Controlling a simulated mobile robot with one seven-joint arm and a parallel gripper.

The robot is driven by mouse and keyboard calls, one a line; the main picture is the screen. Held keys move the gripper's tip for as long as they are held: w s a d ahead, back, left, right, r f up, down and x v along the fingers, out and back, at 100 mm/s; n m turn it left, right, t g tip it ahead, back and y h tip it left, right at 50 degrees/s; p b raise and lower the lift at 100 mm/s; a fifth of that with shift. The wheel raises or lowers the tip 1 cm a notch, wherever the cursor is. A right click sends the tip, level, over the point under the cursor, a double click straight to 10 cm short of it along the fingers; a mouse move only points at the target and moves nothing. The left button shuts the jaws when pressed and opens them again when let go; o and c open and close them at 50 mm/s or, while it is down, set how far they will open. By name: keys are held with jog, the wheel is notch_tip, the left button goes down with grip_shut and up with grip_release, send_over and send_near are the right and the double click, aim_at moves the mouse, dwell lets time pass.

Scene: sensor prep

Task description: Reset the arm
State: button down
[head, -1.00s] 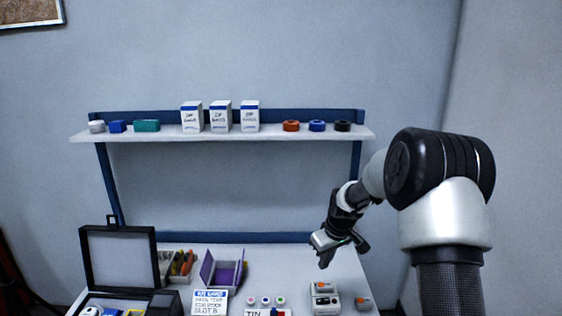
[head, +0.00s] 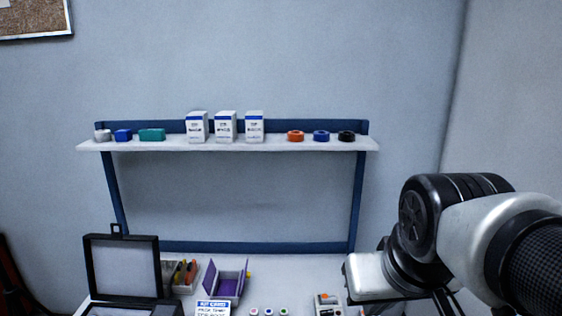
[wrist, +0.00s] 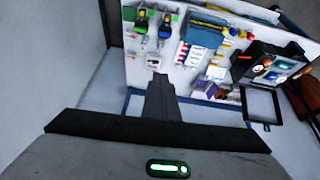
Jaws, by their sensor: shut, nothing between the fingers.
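My arm is folded at the right of the head view, in front of the wall and the right end of the workbench. My gripper shows in the wrist view (wrist: 160,88), its dark fingers together with nothing between them. It points toward the white workbench (wrist: 140,72), apart from everything on it. In the head view the fingers cannot be made out clearly; the hand is low at the right and partly cut off by the bottom edge.
A grey device with an orange button (head: 326,300) is near my arm. A shelf (head: 230,144) above holds white boxes and coloured rolls. The air before the wall is clear.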

notch_tip(320, 180, up, 18)
jog(key=s+p, duration=0.2)
jog(key=p, duration=1.6)
jog(key=shift+s+f, duration=0.25)
jog(key=shift+s, duration=0.1)
